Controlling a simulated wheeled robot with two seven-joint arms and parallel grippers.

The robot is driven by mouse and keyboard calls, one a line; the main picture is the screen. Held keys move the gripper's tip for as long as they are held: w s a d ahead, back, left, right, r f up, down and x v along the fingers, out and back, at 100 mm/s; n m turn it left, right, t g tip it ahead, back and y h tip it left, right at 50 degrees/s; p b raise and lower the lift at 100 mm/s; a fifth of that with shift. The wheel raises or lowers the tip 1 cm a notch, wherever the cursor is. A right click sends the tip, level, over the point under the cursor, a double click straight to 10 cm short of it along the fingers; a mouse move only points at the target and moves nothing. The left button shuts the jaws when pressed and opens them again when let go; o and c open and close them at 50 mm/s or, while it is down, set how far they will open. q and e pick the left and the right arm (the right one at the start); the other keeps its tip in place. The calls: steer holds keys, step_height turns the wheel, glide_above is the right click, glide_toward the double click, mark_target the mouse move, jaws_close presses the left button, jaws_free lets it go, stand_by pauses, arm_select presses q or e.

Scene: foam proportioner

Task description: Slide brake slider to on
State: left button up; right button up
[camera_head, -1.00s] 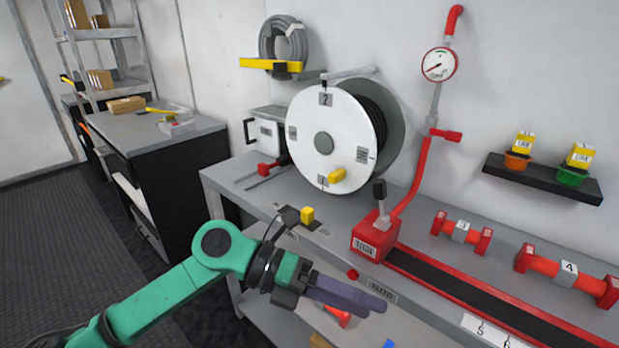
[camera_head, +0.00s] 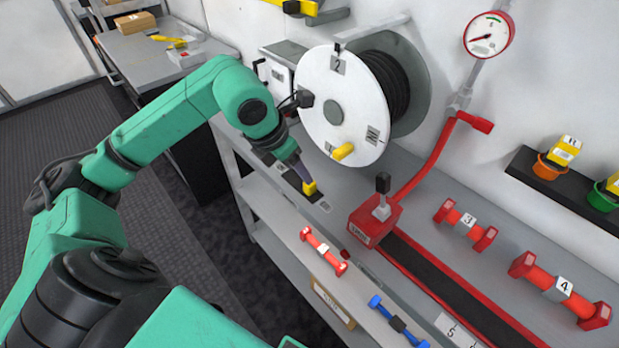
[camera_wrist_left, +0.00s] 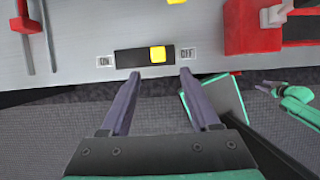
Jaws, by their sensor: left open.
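The brake slider has a yellow knob (camera_head: 309,187) on a black track (camera_head: 294,180) at the bench's front edge, below the reel. In the left wrist view the knob (camera_wrist_left: 158,53) sits right of the track's middle, nearer the OFF label (camera_wrist_left: 188,54) than the ON label (camera_wrist_left: 105,62). My left gripper (camera_head: 298,170) is at the slider in the head view, its fingers partly hiding the track. In the left wrist view the left gripper (camera_wrist_left: 160,73) is open and empty, its two fingertips apart with the knob beyond them, between their lines. My right gripper does not show clearly.
The white hose reel (camera_head: 340,105) stands just behind the slider. A red base with a black lever (camera_head: 382,198) is to its right.

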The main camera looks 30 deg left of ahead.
mark_target(310, 187)
arm_select(q)
steer(key=x, duration=0.6)
steer(key=w+p+x, duration=0.1)
steer(key=x, duration=0.2)
steer(key=shift+s+r, duration=0.1)
steer(key=shift+r, duration=0.15)
steer(key=shift+f, duration=0.25)
steer(key=shift+f, duration=0.1)
jaws_close()
stand_by(0.4)
